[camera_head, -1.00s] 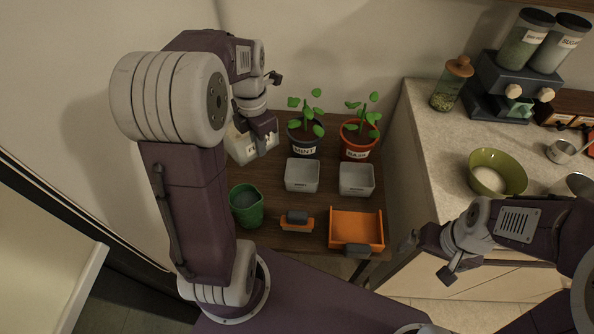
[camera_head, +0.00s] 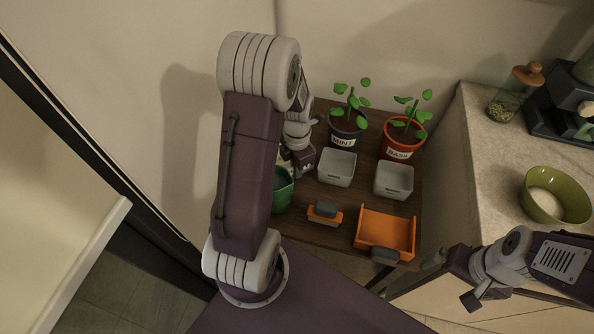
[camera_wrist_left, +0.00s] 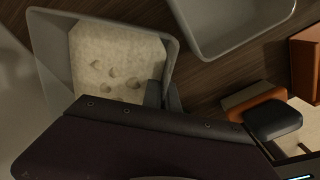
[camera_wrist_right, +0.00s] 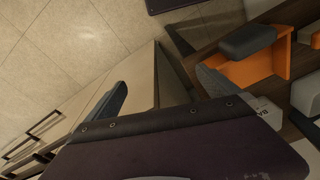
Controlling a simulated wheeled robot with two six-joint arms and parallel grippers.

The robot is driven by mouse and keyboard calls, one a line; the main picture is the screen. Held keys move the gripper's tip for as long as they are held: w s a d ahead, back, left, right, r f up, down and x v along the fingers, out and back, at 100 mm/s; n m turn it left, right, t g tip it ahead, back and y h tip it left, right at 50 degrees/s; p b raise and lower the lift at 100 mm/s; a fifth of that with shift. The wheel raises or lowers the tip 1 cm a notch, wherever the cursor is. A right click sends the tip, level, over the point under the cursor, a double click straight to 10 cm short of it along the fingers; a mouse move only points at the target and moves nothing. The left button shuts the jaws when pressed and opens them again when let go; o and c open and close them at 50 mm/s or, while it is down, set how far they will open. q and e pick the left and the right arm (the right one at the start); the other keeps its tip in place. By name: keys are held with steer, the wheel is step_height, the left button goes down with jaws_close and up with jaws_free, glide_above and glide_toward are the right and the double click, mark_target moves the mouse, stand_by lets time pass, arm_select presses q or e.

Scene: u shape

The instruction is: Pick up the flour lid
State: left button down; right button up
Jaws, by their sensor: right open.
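I cannot pick out the flour lid with certainty in any view. In the left wrist view, a grey square-rimmed box (camera_wrist_left: 52,42) holds a cream, dented surface that looks like flour. My left gripper (camera_head: 303,168) is low over the wooden table, left of the grey tubs. In the left wrist view its fingers (camera_wrist_left: 162,97) are close together at the box's right edge, with nothing clearly between them. My right gripper (camera_head: 452,278) is open and empty, right of the table; its spread fingers show in the right wrist view (camera_wrist_right: 160,92).
A green bucket (camera_head: 282,190) is partly behind my left arm. The counter at right holds a green bowl (camera_head: 555,195).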

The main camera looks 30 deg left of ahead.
arm_select(q)
steer(key=shift+f, duration=0.15)
arm_select(e)
steer(key=shift+f, duration=0.1)
arm_select(q)
steer(key=c, duration=1.7)
jaws_free()
steer(key=shift+f, duration=0.1)
steer(key=shift+r, duration=0.4)
step_height(320, 180, up, 12)
steer(key=p, duration=0.3)
steer(key=shift+f, duration=0.15)
arm_select(e)
step_height(320, 180, up, 3)
steer(key=shift+r, duration=0.1)
steer(key=c, duration=1)
